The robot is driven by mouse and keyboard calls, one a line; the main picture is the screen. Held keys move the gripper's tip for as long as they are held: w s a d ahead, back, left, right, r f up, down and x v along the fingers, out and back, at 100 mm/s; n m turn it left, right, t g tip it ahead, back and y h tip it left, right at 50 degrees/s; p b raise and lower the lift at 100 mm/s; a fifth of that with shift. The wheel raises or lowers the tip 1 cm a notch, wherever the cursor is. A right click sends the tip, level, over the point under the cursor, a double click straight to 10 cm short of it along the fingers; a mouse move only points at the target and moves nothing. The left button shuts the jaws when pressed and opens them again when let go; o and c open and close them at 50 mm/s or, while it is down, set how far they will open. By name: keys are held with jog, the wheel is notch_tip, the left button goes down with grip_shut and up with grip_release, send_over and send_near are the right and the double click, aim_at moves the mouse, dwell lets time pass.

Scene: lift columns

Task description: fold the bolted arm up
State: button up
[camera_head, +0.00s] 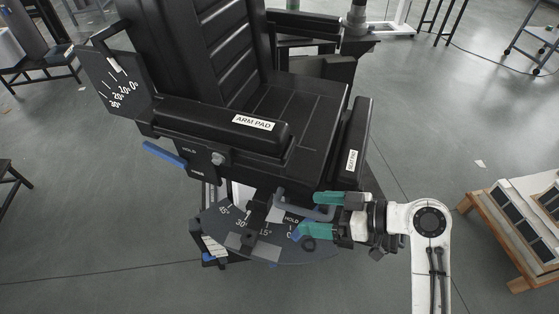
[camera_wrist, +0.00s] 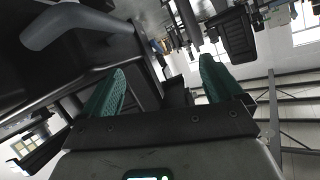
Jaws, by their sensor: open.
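A black chair arm labelled ARM PAD (camera_head: 250,122) lies roughly level along the near side of the seat in the head view. The word HOLD and a round knob (camera_head: 218,158) are on the panel below it. A blue lever (camera_head: 165,154) sticks out at the panel's left. My gripper (camera_head: 307,213) is open below the seat, its teal fingers apart. A grey bent handle (camera_head: 300,208) appears between the fingers in the head view. In the wrist view a grey handle (camera_wrist: 75,24) shows at upper left, outside the gap between the fingers; contact cannot be told.
A dark angle plate (camera_head: 276,250) marked in degrees lies under the gripper. Another marked plate (camera_head: 112,82) stands at the backrest's left. A second pad labelled SEAT PAD (camera_head: 352,150) is on the seat's right side. Floor between is clear.

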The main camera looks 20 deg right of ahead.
aim_at(291, 162)
jog(key=w+d+r+n+t+y, duration=0.3)
jog(key=r, duration=0.6)
jog(key=p+x, duration=0.1)
jog(key=x, duration=0.9)
jog(key=shift+w+a+p, duration=0.15)
jog(key=shift+w+p, duration=0.05)
jog(key=shift+p, duration=0.1)
